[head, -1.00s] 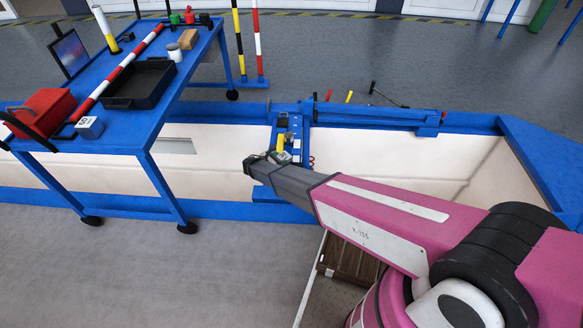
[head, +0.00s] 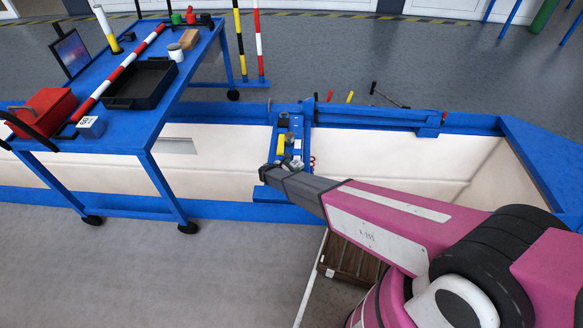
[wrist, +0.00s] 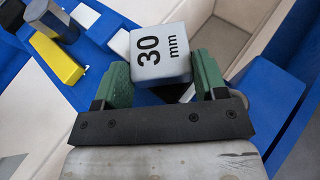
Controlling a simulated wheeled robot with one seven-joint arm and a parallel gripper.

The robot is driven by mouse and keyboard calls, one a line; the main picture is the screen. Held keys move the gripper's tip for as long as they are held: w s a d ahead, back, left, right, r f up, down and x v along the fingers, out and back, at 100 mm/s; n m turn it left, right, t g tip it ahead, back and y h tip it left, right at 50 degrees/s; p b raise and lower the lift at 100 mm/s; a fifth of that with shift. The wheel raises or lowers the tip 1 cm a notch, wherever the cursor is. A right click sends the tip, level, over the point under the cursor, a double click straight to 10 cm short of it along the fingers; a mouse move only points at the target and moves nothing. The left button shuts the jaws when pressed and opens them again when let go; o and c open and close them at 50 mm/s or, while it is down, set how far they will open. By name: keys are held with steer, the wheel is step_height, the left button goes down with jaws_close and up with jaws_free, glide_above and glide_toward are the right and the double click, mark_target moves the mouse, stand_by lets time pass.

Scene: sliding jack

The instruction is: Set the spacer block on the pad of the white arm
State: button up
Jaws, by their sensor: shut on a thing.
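My gripper (wrist: 162,72) has green finger pads closed on both sides of the spacer block (wrist: 158,56), a pale grey block marked "30 mm". In the head view my gripper (head: 289,163) is small, at the end of my pink and grey arm, over the blue jack beam across the pit. In the wrist view, white pieces (wrist: 84,15) show on the blue beam beyond the block. I cannot tell which of them is the white arm, or pick out its pad. The underside of the block is hidden.
A yellow block (wrist: 56,58) with a dark end lies on the beam at left; it also shows in the head view (head: 281,142). The blue table (head: 135,118) at left carries a black tray (head: 140,84), a red box (head: 42,111) and another grey block (head: 91,126).

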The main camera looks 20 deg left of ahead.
steer(key=shift+f, duration=0.1)
steer(key=o, duration=1.4)
steer(key=shift+c, duration=0.2)
steer(key=v, duration=1.2)
